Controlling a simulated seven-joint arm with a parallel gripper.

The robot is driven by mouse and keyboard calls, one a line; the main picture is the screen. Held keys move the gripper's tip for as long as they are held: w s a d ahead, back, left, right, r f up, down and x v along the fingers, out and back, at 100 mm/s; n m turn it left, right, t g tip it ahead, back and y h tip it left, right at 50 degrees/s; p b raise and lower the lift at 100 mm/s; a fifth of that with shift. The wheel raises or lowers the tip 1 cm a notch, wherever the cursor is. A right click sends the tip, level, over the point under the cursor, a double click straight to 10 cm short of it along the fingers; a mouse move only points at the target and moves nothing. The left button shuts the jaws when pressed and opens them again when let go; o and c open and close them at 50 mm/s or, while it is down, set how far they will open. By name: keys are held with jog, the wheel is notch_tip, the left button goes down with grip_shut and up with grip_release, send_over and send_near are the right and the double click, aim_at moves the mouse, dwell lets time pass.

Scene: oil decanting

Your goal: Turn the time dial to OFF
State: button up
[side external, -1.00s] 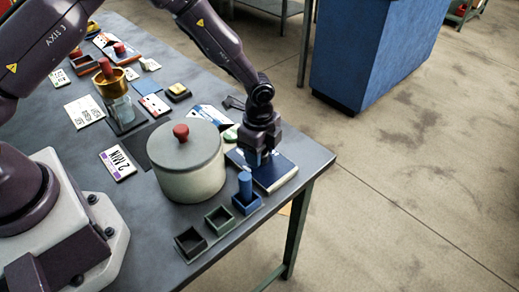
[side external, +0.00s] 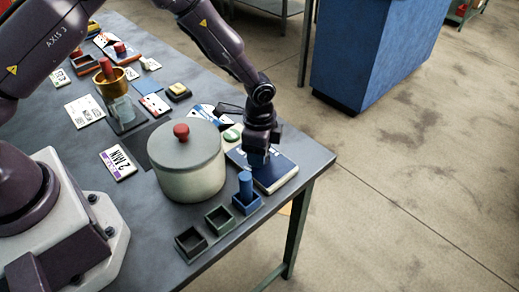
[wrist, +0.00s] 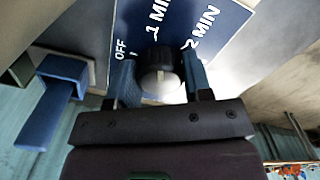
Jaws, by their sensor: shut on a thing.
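The time dial (wrist: 164,58) is a dark round knob with a pale part on the blue panel (wrist: 205,12). The panel is lettered OFF, 1 MIN and 2 MIN. In the wrist view my gripper (wrist: 160,78) has one finger on each side of the dial and is shut on it. OFF lies beside the left finger; 2 MIN lies above the right finger. I cannot tell which mark the dial points to. In the side view my gripper (side external: 257,159) is down over the blue panel (side external: 278,176) and hides the dial.
A pale lidded pot (side external: 190,178) with a red knob stands left of the panel. A blue peg (side external: 245,183) stands in a blue holder in front of it, beside a green box (side external: 219,220) and a black box (side external: 190,243). The table edge is close on the right.

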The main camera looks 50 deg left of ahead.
jog(key=shift+d, duration=0.1)
jog(key=o, duration=0.9)
notch_tip(320, 180, up, 13)
jog(key=shift+r, duration=0.1)
